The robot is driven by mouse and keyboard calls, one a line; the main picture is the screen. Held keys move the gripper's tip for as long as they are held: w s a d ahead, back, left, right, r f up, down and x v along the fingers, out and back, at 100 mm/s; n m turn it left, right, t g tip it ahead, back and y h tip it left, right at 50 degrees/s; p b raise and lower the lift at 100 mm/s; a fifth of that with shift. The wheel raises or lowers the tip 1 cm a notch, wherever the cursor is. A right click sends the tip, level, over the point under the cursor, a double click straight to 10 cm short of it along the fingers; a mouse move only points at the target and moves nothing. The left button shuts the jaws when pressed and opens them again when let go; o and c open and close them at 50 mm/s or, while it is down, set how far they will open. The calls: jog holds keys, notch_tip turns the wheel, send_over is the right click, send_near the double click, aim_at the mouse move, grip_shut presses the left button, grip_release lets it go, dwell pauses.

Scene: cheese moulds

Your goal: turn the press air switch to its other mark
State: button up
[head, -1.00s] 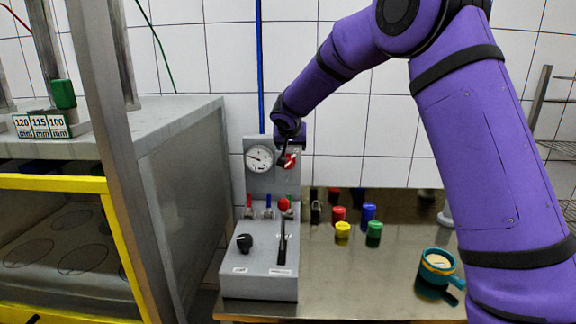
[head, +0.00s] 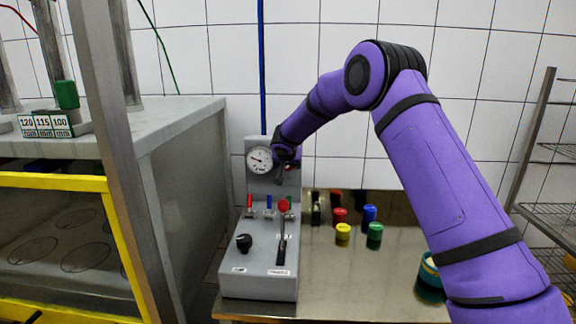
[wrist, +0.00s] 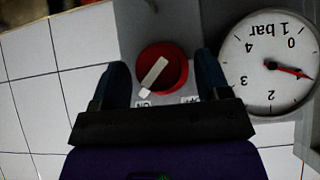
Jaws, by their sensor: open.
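The press air switch (wrist: 161,68) is a round red knob with a pale pointer bar, on a grey upright panel beside the gauge (wrist: 268,62). In the wrist view the bar slants, its lower-left end near the left of two small white marks, which seems to read ON upside down. In the head view my gripper (head: 284,158) hides most of the switch.
Below the panel a grey control box (head: 258,284) has a black knob (head: 244,243), a red-topped lever (head: 283,206) and small valves. Several coloured cylinders stand on the metal table (head: 330,290) to the right. A steel post and yellow-framed cabinet stand left.

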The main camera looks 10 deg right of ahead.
jog(key=shift+w+d+f, duration=0.1)
jog(key=shift+w+f, duration=0.1)
jog(key=shift+f, duration=0.05)
jog(key=shift+c, duration=0.5)
jog(key=c, duration=0.5)
